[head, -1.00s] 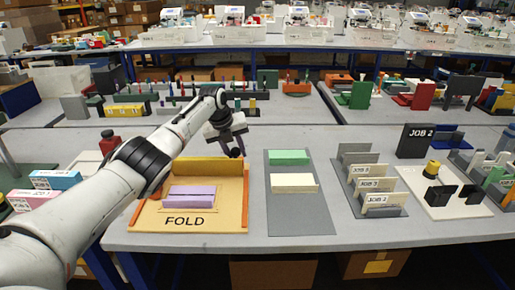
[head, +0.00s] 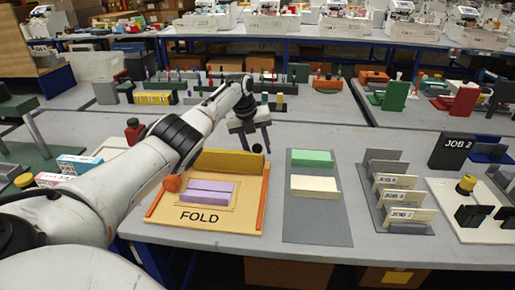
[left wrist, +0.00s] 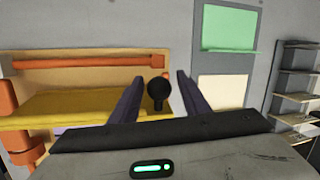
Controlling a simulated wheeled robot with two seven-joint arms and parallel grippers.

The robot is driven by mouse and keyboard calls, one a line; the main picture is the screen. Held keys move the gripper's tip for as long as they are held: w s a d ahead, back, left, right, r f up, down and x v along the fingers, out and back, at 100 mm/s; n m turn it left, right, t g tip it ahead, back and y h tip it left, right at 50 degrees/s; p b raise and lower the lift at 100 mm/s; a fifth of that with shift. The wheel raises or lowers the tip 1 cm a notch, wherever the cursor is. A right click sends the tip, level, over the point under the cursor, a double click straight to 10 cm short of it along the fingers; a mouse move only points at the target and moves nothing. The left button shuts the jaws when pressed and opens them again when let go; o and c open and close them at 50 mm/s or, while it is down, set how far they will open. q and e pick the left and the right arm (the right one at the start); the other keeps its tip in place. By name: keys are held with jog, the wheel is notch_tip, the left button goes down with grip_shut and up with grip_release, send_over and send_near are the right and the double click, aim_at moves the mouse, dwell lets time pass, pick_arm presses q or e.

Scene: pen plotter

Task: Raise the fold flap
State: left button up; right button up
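The fold station is a tan board (head: 235,222) marked FOLD, with orange side rails and an orange knob (head: 172,184) at its left. A yellow flap (head: 227,161) lies along its back edge; it also shows in the left wrist view (left wrist: 75,103). Two purple strips (head: 211,192) sit in the middle of the board. A black ball knob (head: 257,149) stands at the flap's right end. My left gripper (head: 252,150) is open above and around it. In the left wrist view the ball (left wrist: 157,90) lies between the spread fingers (left wrist: 158,80), apart from both. My right gripper is out of view.
A grey plate (head: 318,220) with a green block (head: 310,158) and a cream block (head: 315,187) lies to the right. Beyond it stand a JOB rack (head: 388,165) and a black JOB 2 block (head: 450,151).

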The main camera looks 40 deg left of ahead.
pick_arm(q)
jog(key=shift+s, duration=0.1)
jog(key=v, duration=1)
jog(key=shift+r, duration=0.15)
dwell(0.5)
